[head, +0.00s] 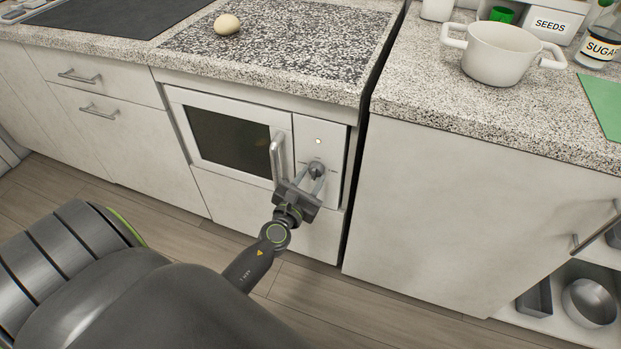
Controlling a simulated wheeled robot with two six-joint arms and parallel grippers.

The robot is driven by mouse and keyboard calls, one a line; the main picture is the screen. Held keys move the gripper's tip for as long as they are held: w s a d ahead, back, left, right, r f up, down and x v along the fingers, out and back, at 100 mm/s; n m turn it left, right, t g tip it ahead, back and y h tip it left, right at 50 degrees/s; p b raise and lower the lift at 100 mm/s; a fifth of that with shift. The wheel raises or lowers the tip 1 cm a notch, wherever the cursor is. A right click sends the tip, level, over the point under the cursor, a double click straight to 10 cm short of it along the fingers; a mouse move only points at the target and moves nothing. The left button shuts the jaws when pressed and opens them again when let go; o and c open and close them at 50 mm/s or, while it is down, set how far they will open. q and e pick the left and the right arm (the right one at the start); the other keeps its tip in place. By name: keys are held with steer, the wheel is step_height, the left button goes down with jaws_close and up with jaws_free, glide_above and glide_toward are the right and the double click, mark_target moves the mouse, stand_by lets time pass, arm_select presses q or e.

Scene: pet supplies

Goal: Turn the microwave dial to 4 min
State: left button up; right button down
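The white microwave (230,137) is built in below the counter, with a dark window and a vertical door handle (277,158). Its small grey dial (316,169) is on the panel to the right of the door, below a small lit spot. My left gripper (313,176) is at the dial, with its two fingers apart and their tips at or beside it. I cannot tell whether they grip it. The dial's markings are too small to read, and its lower part is partly hidden by the fingers. My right gripper is not in view.
The door handle is close to the left of my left gripper. A round pale object (227,24) lies on the speckled board above the microwave. A white pot (500,55) stands on the right counter. The floor in front is clear.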

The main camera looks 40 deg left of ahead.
arm_select(q)
steer(key=o, duration=0.4)
steer(key=shift+s+d+b, duration=0.5)
steer(key=shift+s+b, duration=0.5)
steer(key=shift+s, duration=1.85)
steer(key=shift+s+d+b, duration=0.5)
steer(key=shift+s+b, duration=0.55)
steer(key=shift+s, duration=1.85)
steer(key=shift+s+d+b, duration=0.5)
steer(key=shift+s+b, duration=0.5)
steer(key=shift+s, duration=1.85)
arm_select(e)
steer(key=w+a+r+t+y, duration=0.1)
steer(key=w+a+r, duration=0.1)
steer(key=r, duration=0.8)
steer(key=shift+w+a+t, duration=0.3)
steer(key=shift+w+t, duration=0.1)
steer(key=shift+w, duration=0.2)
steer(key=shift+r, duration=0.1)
